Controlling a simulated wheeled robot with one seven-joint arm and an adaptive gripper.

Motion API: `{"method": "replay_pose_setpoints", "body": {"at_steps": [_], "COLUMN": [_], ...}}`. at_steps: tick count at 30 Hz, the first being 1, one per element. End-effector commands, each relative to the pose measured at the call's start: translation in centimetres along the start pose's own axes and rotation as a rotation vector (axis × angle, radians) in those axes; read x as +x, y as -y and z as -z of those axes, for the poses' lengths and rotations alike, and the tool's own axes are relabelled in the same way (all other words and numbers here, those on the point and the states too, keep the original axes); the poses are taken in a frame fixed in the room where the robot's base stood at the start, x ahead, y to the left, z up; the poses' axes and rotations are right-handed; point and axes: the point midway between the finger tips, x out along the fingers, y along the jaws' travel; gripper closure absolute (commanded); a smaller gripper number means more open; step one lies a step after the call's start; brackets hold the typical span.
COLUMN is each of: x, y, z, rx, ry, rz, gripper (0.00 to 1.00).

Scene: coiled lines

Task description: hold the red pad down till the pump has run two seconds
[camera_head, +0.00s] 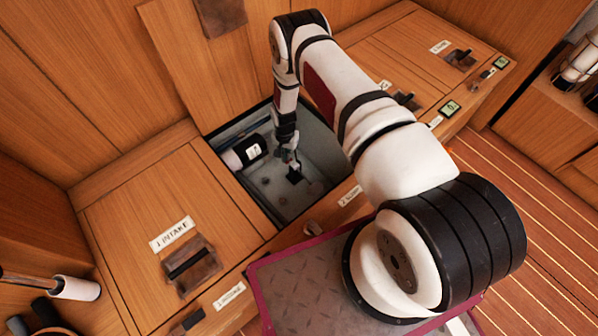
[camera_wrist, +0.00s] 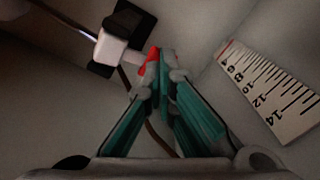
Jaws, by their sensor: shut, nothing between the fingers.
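The red pad (camera_wrist: 151,62) shows in the wrist view as a small red patch beside a white block (camera_wrist: 113,48) on a black base. My gripper (camera_wrist: 166,74) is shut, with its grey fingertips over the right part of the pad and hiding some of it. I cannot tell whether the fingertips touch it or press it down. In the head view my gripper (camera_head: 292,165) is low inside the open bilge compartment, beside a small black part (camera_head: 294,176). A black cylinder with a white label (camera_head: 253,151), possibly the pump, lies at the compartment's left. Whether it runs does not show.
A numbered white scale (camera_wrist: 268,90) stands at the right in the wrist view. A thin dark line (camera_wrist: 126,80) runs behind my fingers. The compartment's walls close in around my arm. A shut hatch labelled INTAKE (camera_head: 130,215) is to the left; other hatches (camera_head: 405,50) lie right.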

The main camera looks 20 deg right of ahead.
Motion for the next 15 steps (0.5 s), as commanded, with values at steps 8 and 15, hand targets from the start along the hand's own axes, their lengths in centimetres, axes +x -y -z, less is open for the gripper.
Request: {"method": "replay_pose_setpoints", "body": {"at_steps": [8,15], "x": [-1.1,-2.9], "y": [0.0,0.0], "z": [0.0,0.0], "rx": [0.0,0.0], "ry": [0.0,0.0], "rz": [0.0,0.0], "gripper": [1.0,1.0]}}
